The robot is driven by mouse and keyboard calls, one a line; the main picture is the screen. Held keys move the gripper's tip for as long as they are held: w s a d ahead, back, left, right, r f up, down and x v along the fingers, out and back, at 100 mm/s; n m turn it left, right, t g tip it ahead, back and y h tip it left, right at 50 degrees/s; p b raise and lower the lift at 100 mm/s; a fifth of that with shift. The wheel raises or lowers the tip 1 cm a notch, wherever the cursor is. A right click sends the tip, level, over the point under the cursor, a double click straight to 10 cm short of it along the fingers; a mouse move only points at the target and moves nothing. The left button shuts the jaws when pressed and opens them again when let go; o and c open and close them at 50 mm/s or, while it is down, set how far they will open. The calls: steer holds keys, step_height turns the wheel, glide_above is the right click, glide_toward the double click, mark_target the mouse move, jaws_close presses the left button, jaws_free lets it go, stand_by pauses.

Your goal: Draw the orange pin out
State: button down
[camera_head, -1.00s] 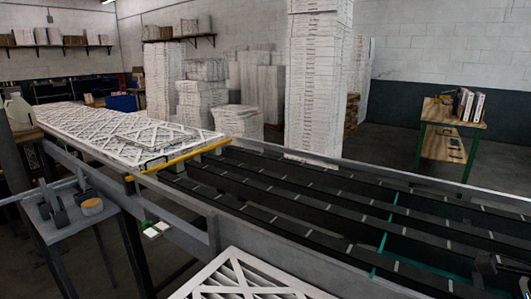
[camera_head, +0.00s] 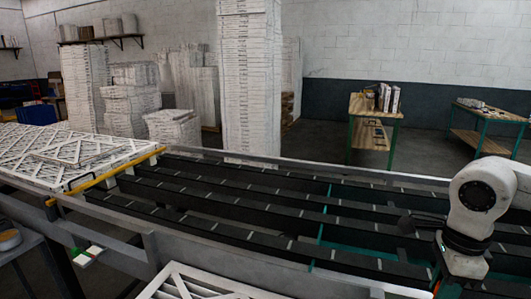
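I cannot make out an orange pin for certain. A small orange sliver (camera_head: 435,284) shows beside my arm at the bottom right, too small to identify. A yellow-orange bar (camera_head: 107,177) lies across the conveyor at the left, at the edge of the white filters (camera_head: 70,155). My white arm stands at the right over the conveyor. A dark part at its left, perhaps my gripper (camera_head: 420,223), shows against the rails; its fingers are not clear and I see nothing held in it.
The conveyor (camera_head: 230,205) with dark rails runs across the middle, mostly bare. A white lattice filter (camera_head: 190,285) is at the bottom front. A tall white stack (camera_head: 249,80) stands behind. Two wooden tables (camera_head: 375,107) (camera_head: 488,112) stand at the back right.

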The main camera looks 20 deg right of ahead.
steer(key=shift+r+p, duration=1)
steer(key=shift+r, duration=1.7)
